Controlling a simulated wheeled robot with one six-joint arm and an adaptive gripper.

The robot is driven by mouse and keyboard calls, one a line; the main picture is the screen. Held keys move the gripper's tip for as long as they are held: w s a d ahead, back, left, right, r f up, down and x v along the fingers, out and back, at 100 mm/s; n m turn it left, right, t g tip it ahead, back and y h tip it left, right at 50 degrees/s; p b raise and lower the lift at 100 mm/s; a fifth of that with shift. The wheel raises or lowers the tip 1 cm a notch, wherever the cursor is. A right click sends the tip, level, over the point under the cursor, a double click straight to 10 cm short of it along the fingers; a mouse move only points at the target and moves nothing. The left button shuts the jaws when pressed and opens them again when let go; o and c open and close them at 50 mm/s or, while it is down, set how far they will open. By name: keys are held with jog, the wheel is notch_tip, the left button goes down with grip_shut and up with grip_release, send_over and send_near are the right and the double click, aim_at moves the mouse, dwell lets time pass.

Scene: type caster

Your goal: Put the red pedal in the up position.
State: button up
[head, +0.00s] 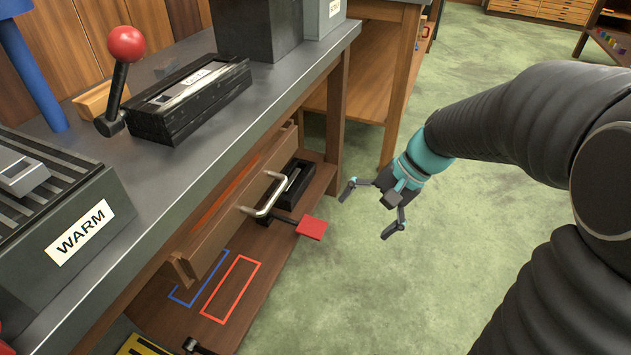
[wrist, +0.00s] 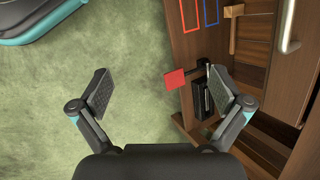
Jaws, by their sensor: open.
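The red pedal (head: 311,227) is a flat red plate on a dark arm, sticking out from a black housing (head: 296,184) on the low shelf under the workbench. My gripper (head: 372,208) is open and empty, to the right of the pedal and apart from it in the head view. In the wrist view the pedal (wrist: 177,80) shows between the two open fingers of my gripper (wrist: 163,92), nearer the right finger. That finger hides part of the housing. I cannot tell the pedal's exact tilt.
A drawer with a metal handle (head: 264,196) stands out above the shelf, left of the pedal. Red (head: 231,289) and blue outlines mark the shelf. The bench top (head: 190,160) carries a lever with a red ball (head: 127,43). Green floor (head: 400,270) is clear around my gripper.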

aim_at(317, 228)
jog(key=w+a+f+m+t+y, duration=0.1)
jog(key=w+f+m+y, duration=0.45)
jog(key=w+f, duration=0.45)
jog(key=w+f+m+t+y, duration=0.1)
jog(key=w+f+m+y, duration=0.45)
jog(key=f, duration=0.75)
jog(key=w+d+f+m+t, duration=0.1)
jog(key=w+f+m+t, duration=0.15)
jog(key=f, duration=0.35)
jog(key=w+d+f+m+t, duration=0.1)
jog(key=w+f+m+t, duration=0.15)
jog(key=f, duration=0.35)
jog(key=shift+m, duration=0.3)
jog(key=x, duration=0.9)
jog(key=p+x, duration=0.1)
jog(key=x, duration=0.3)
jog(key=shift+s+a+f, duration=0.1)
jog(key=shift+a+f, duration=0.25)
